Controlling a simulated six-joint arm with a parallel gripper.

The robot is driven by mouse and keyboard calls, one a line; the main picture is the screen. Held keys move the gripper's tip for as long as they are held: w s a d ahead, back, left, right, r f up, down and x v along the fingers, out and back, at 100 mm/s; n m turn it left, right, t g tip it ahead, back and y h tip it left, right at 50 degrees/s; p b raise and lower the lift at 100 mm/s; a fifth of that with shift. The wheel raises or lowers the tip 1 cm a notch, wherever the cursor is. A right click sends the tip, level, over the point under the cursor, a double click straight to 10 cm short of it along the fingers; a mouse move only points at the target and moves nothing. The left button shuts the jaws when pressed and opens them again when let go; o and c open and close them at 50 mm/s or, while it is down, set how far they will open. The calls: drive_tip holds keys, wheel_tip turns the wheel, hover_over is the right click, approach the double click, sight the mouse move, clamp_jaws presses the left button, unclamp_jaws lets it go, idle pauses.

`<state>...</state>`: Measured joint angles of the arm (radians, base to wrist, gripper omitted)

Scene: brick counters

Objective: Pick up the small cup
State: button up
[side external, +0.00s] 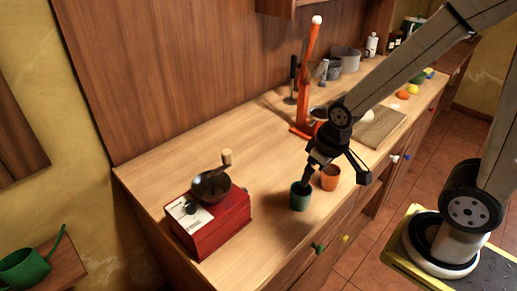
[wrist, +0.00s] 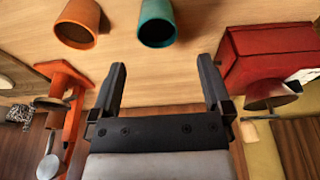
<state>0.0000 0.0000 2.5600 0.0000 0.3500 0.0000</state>
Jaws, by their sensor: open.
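Two small cups stand upright near the counter's front edge: a teal cup (side external: 300,199) and an orange cup (side external: 330,179) just to its right. The frames do not show which is meant by the small cup. My gripper (side external: 335,182) is open and low over the counter by the cups, one finger overlapping the teal cup's rim in the side view. In the wrist view my gripper (wrist: 163,63) has nothing between its fingers. The teal cup (wrist: 156,27) lies just beyond the fingertips, in line with the gap; the orange cup (wrist: 77,24) is left of it.
A red grinder (side external: 221,224) with a crank stands at the left. An orange upright press (side external: 307,80) stands behind the cups. A cutting board (side external: 382,127) lies to the right, with pots and fruit farther back. The counter (side external: 245,155) between grinder and press is clear.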

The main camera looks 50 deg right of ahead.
drive_tip(key=shift+r, duration=0.2)
drive_tip(key=w+v, duration=0.1)
drive_tip(key=v, duration=0.4)
hover_over(298, 202)
drive_tip(key=s+d, duration=0.2)
drive_tip(key=s, duration=0.1)
drive_tip(key=a+n+t+h, duration=0.5)
drive_tip(key=n+h, duration=0.7)
drive_tip(key=n, duration=1.2)
drive_tip(key=shift+g, duration=0.7)
drive_tip(key=f, duration=1)
drive_tip(key=w+a+f, duration=0.1)
drive_tip(key=f, duration=0.4)
drive_tip(key=shift+d, duration=0.15)
